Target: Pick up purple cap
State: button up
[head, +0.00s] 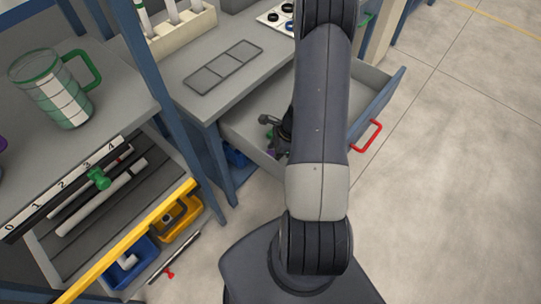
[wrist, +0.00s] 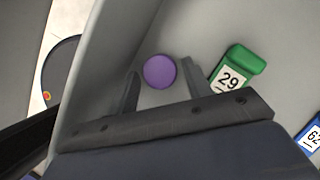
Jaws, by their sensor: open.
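The purple cap (wrist: 159,71) is a small round disc lying in the grey open drawer (head: 375,85). In the wrist view it sits between the two fingers of my gripper (wrist: 160,76), which are apart on its left and right. The right finger is close to the cap's edge; I cannot tell whether it touches. The gripper is open and holds nothing. In the head view my arm hides much of the drawer's inside, and only a small purple patch (head: 270,152) shows near the gripper.
A green block labelled 29 (wrist: 238,68) lies just right of the right finger. A blue block labelled 62 (wrist: 312,138) is at the right edge. The drawer's wall (wrist: 100,70) rises close on the left. The drawer has a red handle (head: 367,138).

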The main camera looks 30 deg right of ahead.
jog(key=shift+a+f, duration=0.15)
jog(key=shift+f, duration=0.3)
jog(key=c, duration=0.7)
jog(key=shift+r, duration=0.1)
jog(key=shift+c, duration=0.2)
notch_tip(320, 180, up, 17)
jog(key=p, duration=0.3)
notch_tip(320, 180, up, 10)
jog(key=p, duration=0.8)
send_over(272, 154)
